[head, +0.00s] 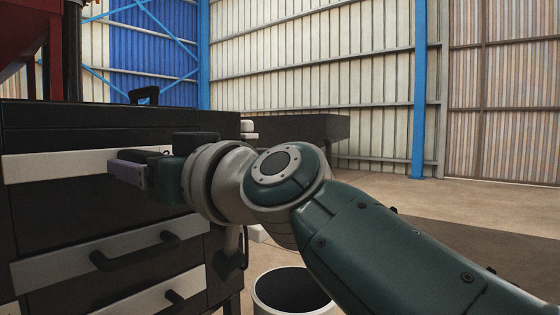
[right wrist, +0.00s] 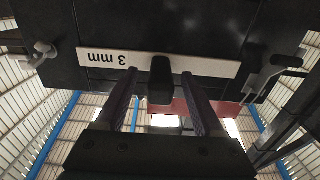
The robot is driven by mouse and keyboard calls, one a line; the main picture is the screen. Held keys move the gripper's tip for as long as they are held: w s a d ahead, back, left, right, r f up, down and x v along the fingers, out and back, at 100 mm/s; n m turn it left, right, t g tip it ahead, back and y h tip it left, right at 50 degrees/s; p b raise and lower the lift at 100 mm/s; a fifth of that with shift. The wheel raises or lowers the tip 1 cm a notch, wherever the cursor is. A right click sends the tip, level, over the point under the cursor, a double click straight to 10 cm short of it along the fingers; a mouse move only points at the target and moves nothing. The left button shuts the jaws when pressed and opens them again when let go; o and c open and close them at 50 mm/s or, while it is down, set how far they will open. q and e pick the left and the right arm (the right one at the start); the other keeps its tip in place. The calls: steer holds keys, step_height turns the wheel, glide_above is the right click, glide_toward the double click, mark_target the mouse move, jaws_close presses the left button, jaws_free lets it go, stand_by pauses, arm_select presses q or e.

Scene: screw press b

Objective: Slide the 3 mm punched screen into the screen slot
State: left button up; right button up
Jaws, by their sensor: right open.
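The 3 mm punched screen shows its pale front strip (head: 60,165) in the upper part of the black machine front in the head view. In the right wrist view the strip (right wrist: 105,60) carries an upside-down "3 mm" label. Its dark handle (right wrist: 160,80) stands out from the strip. My right gripper (head: 130,172) is at the strip's right part, and its open fingers (right wrist: 160,92) lie on either side of the handle with gaps visible. The screen's body and the slot's inside are hidden; I cannot tell how far in it sits. My left gripper is not in view.
Lower pale fronts with black handles (head: 148,250) lie below. In the wrist view, a metal wing fastener (right wrist: 40,54) and a dark clamp (right wrist: 268,76) flank the strip. A round bin (head: 290,290) stands below my right arm. Floor at the right is clear.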

steer(key=p+v, duration=0.9)
steer(key=v, duration=0.9)
steer(key=shift+s+r+p, duration=0.2)
steer(key=shift+r+p, duration=0.05)
steer(key=shift+p, duration=0.05)
steer(key=shift+d, duration=0.1)
stand_by(0.9)
